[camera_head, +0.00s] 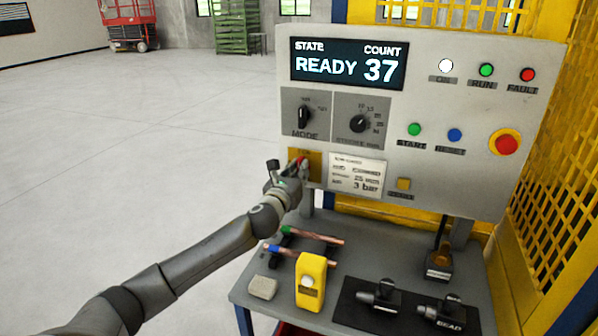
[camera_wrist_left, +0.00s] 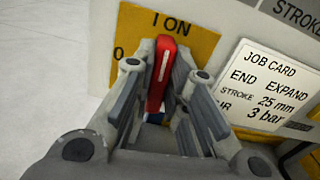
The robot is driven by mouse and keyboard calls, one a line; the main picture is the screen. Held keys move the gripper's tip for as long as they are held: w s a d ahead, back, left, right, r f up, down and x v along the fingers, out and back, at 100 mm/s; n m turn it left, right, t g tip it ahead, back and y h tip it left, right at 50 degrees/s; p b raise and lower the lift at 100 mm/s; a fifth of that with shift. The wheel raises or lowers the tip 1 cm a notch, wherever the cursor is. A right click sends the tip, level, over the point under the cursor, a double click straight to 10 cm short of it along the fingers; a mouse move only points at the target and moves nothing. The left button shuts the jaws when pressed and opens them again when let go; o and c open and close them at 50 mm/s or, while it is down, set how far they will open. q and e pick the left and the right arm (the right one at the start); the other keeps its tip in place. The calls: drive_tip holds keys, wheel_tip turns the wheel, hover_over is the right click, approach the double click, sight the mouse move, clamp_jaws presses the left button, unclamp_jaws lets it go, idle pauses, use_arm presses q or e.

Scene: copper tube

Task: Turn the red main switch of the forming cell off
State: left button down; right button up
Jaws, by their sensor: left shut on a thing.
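The red main switch (camera_head: 303,161) sits on a yellow plate (camera_head: 315,170) at the lower left of the grey control panel. In the left wrist view the red handle (camera_wrist_left: 160,75) stands nearly upright, its top toward the "I ON" mark; an "O" shows at the plate's left. My left gripper (camera_head: 294,171) is at the switch. In the left wrist view its fingers (camera_wrist_left: 160,85) lie on both sides of the handle, shut on it. The fingers hide part of the handle and plate. My right gripper is not in view.
The panel display (camera_head: 347,65) reads READY 37. A job card (camera_head: 356,176) is right of the switch, with a red emergency button (camera_head: 507,144) farther right. Below, the bench (camera_head: 345,262) holds copper tubes (camera_head: 305,259), a yellow device (camera_head: 311,282) and black tooling (camera_head: 380,297). Open floor lies left.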

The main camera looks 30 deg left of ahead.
use_arm(q)
drive_tip(key=shift+s+a+f+n, duration=0.1)
drive_tip(key=shift+n, duration=2.7)
drive_tip(key=shift+w+a+f+n, duration=0.1)
drive_tip(key=shift+f+n, duration=0.05)
drive_tip(key=shift+n, duration=2.65)
drive_tip(key=shift+s+a+f+n, duration=0.1)
drive_tip(key=shift+n, duration=2.7)
drive_tip(key=c, duration=1.4)
unclamp_jaws()
drive_tip(key=shift+c, duration=0.2)
drive_tip(key=v, duration=1.2)
